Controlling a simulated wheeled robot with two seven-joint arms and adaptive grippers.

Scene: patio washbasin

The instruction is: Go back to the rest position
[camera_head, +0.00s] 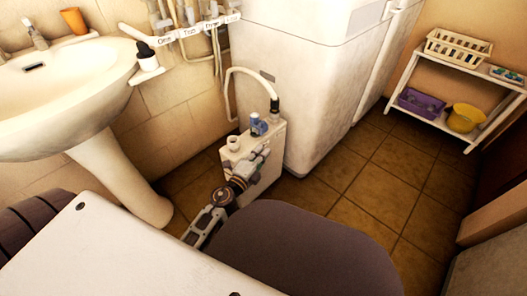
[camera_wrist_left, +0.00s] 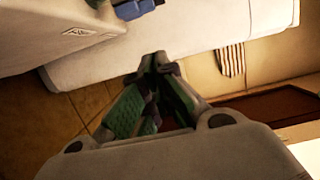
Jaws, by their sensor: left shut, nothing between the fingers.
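My left gripper (camera_head: 226,195) shows in the camera_head view near the middle, dark and metallic, close to a white box with a blue cap. Its fingertips are hard to make out there. In the left wrist view the fingers of my left gripper (camera_wrist_left: 158,66), with green sides, come together at their tips. The gripper is shut, with nothing held. I do not see my right gripper.
A washbasin (camera_head: 75,100) on a pedestal is at left. The white box (camera_head: 236,163) stands by a large white appliance (camera_head: 300,80). A white shelf (camera_head: 455,75) with a purple basket (camera_head: 421,103) and yellow bucket (camera_head: 465,118) is at right. Tiled floor (camera_head: 375,185) is clear.

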